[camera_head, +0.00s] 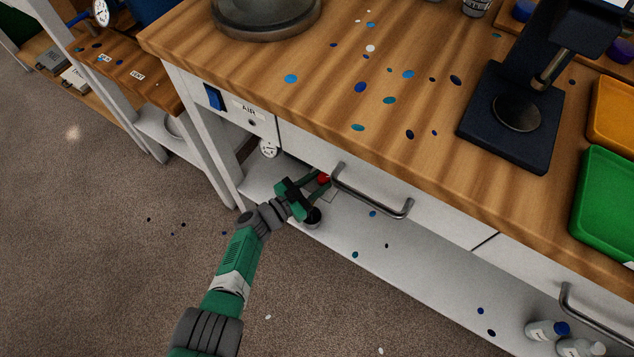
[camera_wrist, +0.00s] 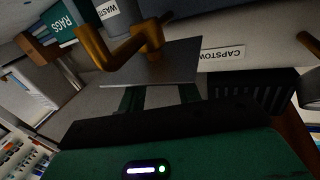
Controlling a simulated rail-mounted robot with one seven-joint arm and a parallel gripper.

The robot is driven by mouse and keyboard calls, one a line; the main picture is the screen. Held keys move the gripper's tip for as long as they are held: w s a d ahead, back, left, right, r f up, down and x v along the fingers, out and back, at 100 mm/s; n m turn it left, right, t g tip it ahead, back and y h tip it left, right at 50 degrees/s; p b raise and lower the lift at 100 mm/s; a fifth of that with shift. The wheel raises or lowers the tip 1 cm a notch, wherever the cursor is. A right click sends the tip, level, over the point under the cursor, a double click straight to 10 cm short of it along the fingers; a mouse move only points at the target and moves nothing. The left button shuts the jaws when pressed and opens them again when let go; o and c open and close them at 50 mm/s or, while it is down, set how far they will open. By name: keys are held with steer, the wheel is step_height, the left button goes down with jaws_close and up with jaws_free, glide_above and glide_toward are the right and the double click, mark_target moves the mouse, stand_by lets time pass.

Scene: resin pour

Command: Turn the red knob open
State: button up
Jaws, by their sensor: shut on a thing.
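The red knob (camera_head: 323,178) shows as a small red patch under the front edge of the wooden bench, beside the left end of a drawer handle. My gripper (camera_head: 322,183) reaches in from the lower left, with its two green fingers on either side of the knob. It is shut on the knob, which is partly hidden by the fingers. No red shows in that view, and the knob's turn angle cannot be told.
A metal drawer handle (camera_head: 372,193) lies just right of my gripper. Bottles (camera_head: 548,330) are at lower right.

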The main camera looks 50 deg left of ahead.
steer(key=shift+r, duration=0.15)
steer(key=o, duration=1)
steer(key=shift+w, duration=0.1)
steer(key=shift+s+a+p, duration=0.15)
steer(key=shift+s+p, duration=0.8)
steer(key=shift+s, duration=1)
steer(key=shift+s+a+p, duration=0.15)
steer(key=shift+s+p, duration=0.8)
steer(key=shift+s, duration=1)
